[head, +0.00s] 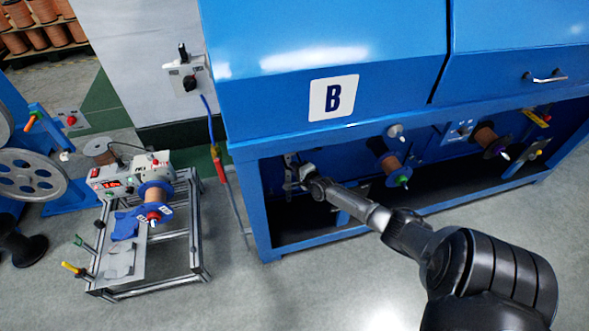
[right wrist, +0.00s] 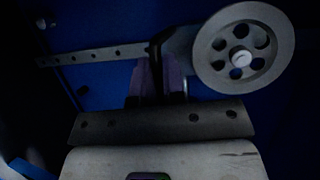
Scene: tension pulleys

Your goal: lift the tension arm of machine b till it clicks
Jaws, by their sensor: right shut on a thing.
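Machine B (head: 330,40) is the large blue cabinet with a white "B" plate (head: 333,97). My right arm reaches into its dark left bay, and the right gripper (head: 303,172) is small and partly hidden there. In the right wrist view, the gripper's two fingers (right wrist: 158,75) are shut on a dark, narrow part of the tension arm (right wrist: 181,45). A grey spoked pulley (right wrist: 213,70) sits at the right of the arm. A grey strip with holes (right wrist: 90,56) runs off to the left. The exact grip contact is dark. My left gripper is out of view.
The blue frame post (head: 255,208) stands just left of my right arm. Copper spools (head: 389,164) hang in the bay to the right. A metal stand (head: 195,245) with a spool and a control box (head: 110,181) is at the left. Grey floor lies in front.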

